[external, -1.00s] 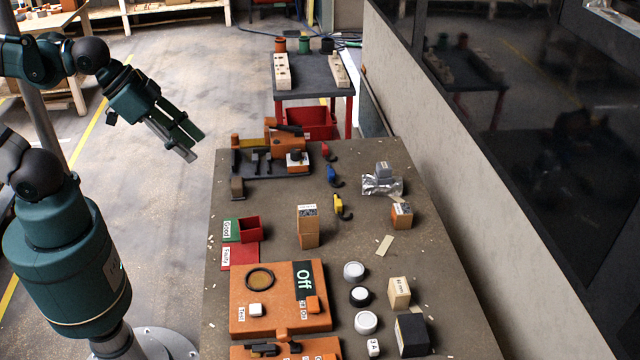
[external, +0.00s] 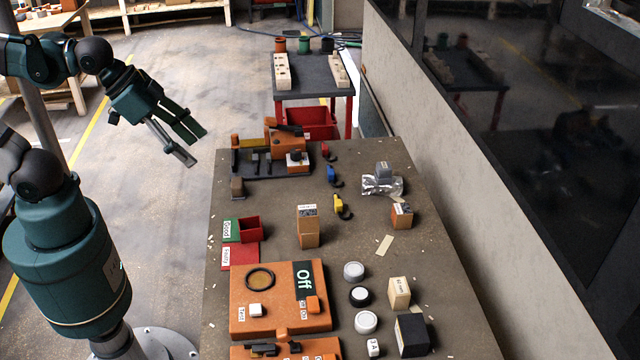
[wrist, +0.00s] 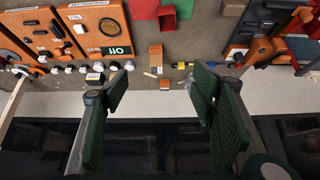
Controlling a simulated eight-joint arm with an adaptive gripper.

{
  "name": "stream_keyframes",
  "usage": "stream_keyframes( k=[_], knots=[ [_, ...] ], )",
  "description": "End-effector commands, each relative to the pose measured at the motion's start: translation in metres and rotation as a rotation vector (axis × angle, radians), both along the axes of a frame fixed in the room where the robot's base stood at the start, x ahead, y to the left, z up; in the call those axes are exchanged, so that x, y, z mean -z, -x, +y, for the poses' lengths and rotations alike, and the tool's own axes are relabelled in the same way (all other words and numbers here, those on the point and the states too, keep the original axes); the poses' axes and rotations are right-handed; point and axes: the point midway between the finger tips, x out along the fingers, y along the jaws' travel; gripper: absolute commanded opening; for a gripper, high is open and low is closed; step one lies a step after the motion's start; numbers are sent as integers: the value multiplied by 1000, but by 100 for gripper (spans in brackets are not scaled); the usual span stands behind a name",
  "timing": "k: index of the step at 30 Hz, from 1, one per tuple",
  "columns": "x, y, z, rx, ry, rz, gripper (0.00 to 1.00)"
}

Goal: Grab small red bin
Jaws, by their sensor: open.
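The small red bin (external: 249,229) stands on the workbench, on the green and red mats labelled "Good" and "Faulty", towards the bench's left edge. It shows as an open red box in the wrist view (wrist: 168,17), at the top, with its inside visible. My gripper (external: 192,148) is up in the air beyond the bench's left edge, apart from the bin. In the wrist view its two fingers (wrist: 160,95) are spread wide with nothing between them.
An orange test panel (external: 280,316) lies nearer the camera than the bin. A wooden block (external: 308,228) stands right of the bin. A dark tool fixture (external: 272,161) is behind it. A low table (external: 312,72) stands beyond the bench.

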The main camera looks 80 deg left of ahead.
Motion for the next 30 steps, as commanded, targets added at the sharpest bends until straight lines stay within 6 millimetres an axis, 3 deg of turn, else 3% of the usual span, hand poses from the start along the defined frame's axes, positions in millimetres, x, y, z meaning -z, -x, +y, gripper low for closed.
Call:
stream_keyframes(
  k=[14, 30],
  knots=[
    [29, -30, 5, 226, -144, 118, 57],
    [78, -65, 11, 554, -290, 264, 57]
  ],
)
